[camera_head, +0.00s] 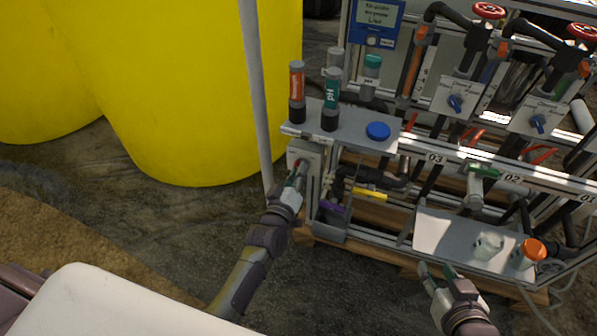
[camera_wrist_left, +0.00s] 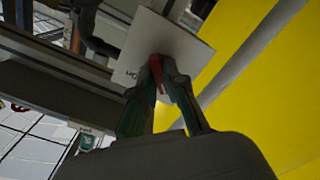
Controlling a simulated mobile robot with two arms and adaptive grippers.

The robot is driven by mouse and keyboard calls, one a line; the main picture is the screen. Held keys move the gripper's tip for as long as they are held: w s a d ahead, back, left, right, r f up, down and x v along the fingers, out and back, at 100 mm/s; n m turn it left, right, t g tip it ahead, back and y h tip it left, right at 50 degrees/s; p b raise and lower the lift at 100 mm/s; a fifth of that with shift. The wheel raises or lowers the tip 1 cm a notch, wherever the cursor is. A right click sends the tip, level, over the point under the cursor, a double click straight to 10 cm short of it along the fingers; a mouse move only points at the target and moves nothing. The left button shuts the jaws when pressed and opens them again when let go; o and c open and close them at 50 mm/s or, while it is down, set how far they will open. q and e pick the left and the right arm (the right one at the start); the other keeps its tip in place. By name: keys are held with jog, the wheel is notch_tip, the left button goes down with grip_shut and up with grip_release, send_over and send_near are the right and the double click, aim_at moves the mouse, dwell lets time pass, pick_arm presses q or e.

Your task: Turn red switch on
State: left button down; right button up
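The red switch (camera_wrist_left: 157,72) sits on a pale plate (camera_wrist_left: 170,38) with partly hidden lettering in the left wrist view. My left gripper (camera_wrist_left: 162,66) has its two fingers on either side of the switch, with the tips close together at it, and looks shut on it. In the head view, my left gripper (camera_head: 299,176) is at the grey switch box (camera_head: 304,156) on the skid's left end, and a small bit of red shows at its tips. The switch is mostly hidden by the fingers. My right gripper (camera_head: 437,271) is empty, with its fingers apart, below the front shelf.
Bottles (camera_head: 331,98) and a blue lid (camera_head: 378,131) stand on the shelf above the box. A pale pole (camera_head: 257,90) and yellow tanks (camera_head: 190,90) are at left. A lower shelf (camera_head: 450,240) holds a clear beaker (camera_head: 488,245) and an orange-capped jar (camera_head: 529,252).

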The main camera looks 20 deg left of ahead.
jog(key=s+d+f+g+h+p, duration=0.1)
jog(key=s+d+f+g+p, duration=0.1)
jog(key=s+g+p, duration=0.3)
jog(key=s+d+f+g+h, duration=0.1)
jog(key=s+d+g, duration=0.1)
jog(key=s, duration=0.5)
pick_arm(q)
jog(key=shift+m+p, duration=0.8)
jog(key=shift+m, duration=8.1)
pick_arm(e)
jog(key=x, duration=0.7)
jog(key=shift+a+f+g, duration=0.25)
jog(key=shift+g, duration=0.05)
jog(key=shift+s, duration=0.1)
pick_arm(q)
jog(key=c, duration=1.2)
grip_release()
